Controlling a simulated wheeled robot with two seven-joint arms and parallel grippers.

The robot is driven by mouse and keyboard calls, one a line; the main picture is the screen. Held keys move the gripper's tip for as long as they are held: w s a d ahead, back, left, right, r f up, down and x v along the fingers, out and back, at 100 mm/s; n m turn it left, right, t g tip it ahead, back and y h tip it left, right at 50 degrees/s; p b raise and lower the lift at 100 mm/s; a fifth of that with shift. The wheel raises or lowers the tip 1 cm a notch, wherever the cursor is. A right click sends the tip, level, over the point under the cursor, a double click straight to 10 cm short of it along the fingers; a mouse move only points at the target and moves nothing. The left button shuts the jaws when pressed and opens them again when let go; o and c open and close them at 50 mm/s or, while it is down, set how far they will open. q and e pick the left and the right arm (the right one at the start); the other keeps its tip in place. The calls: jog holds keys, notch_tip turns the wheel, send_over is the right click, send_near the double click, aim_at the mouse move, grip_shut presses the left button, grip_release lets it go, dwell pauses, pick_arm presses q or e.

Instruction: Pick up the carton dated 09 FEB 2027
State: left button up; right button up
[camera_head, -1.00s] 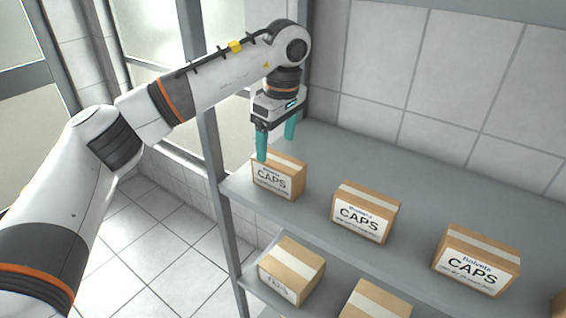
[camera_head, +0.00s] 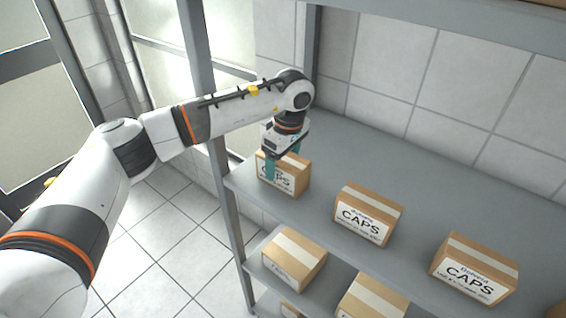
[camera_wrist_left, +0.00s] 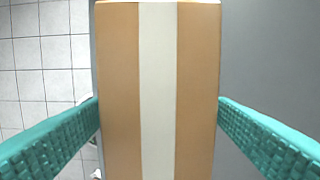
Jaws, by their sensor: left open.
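A brown carton labelled CAPS (camera_head: 291,184) stands at the left end of the upper shelf; its date is too small to read. My left gripper (camera_head: 284,163) is open, with its teal fingers lowered on either side of this carton. One finger covers part of the label. In the left wrist view the carton (camera_wrist_left: 118,90) fills the middle, with pale tape along its top, and the fingers stand left and right of it. Two more CAPS cartons, a middle one (camera_head: 366,214) and a right one (camera_head: 475,268), stand on the same shelf; I cannot read their dates. My right gripper is not in view.
The grey upper shelf (camera_head: 400,180) has free room behind the cartons. A shelf below holds more cartons (camera_head: 293,258). A rack post (camera_head: 228,200) stands just left of the left carton, and another board (camera_head: 450,18) runs above at the back.

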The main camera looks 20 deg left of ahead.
pick_arm(q)
jog(key=shift+a+f, duration=0.15)
jog(key=shift+f, duration=0.85)
jog(key=c, duration=1.2)
jog(key=shift+o, duration=0.2)
jog(key=shift+r, duration=0.15)
